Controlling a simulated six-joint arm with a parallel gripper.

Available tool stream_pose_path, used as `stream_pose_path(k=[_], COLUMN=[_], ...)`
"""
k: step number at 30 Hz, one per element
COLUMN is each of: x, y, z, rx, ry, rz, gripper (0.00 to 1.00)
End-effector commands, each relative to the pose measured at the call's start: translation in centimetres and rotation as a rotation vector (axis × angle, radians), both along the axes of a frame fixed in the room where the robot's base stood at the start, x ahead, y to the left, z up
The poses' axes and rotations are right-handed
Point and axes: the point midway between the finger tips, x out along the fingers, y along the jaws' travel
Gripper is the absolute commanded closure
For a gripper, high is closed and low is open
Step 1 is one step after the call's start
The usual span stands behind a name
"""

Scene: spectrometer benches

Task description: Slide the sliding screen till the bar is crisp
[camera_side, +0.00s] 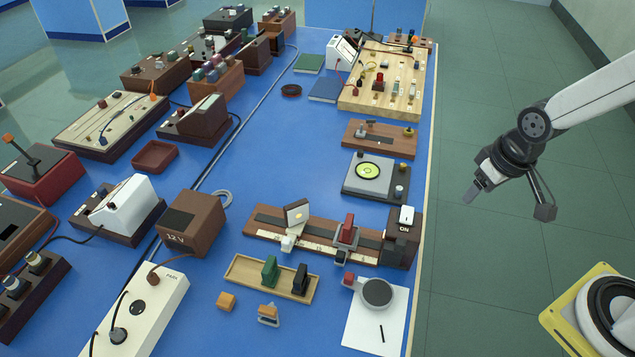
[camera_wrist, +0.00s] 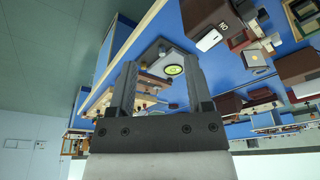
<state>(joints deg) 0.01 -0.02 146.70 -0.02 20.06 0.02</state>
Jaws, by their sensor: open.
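The sliding screen (camera_side: 296,213) is a small pale tilted plate on a white carriage near the left part of a brown rail bench (camera_side: 266,224). A small yellowish mark shows on it, too small to judge its sharpness. A red holder (camera_side: 347,230) stands on the rail to its right. A dark brown lamp box with a white switch (camera_side: 407,215) marked ON closes the right end. My gripper (camera_side: 471,192) is off the table's right edge, over the floor, well apart from the screen. In the wrist view my gripper (camera_wrist: 161,64) is open, with nothing between its fingers.
A wooden tray (camera_side: 245,280) with green and black holders lies in front of the rail. A magnifier (camera_side: 377,292) lies on white paper nearby. A grey device with a yellow-green disc (camera_side: 368,171) stands behind. A brown 12 V box (camera_side: 192,222) is left of the rail.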

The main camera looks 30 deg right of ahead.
Motion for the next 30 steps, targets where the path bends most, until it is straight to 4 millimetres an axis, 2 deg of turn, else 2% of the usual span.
stream_pose_path(k=[8, 14, 23, 30], x=[1.3, 4.7, 11.3, 15.4], y=[0.6, 2.7, 8.4, 14.1], z=[0.0, -0.1, -1.2, -3.0], rx=[-0.002, -0.007, -0.023, -0.039], ry=[0.008, 0.032, 0.083, 0.122], rz=[0.030, 0.109, 0.285, 0.427], gripper=[0.35, 0.35, 0.35, 0.35])
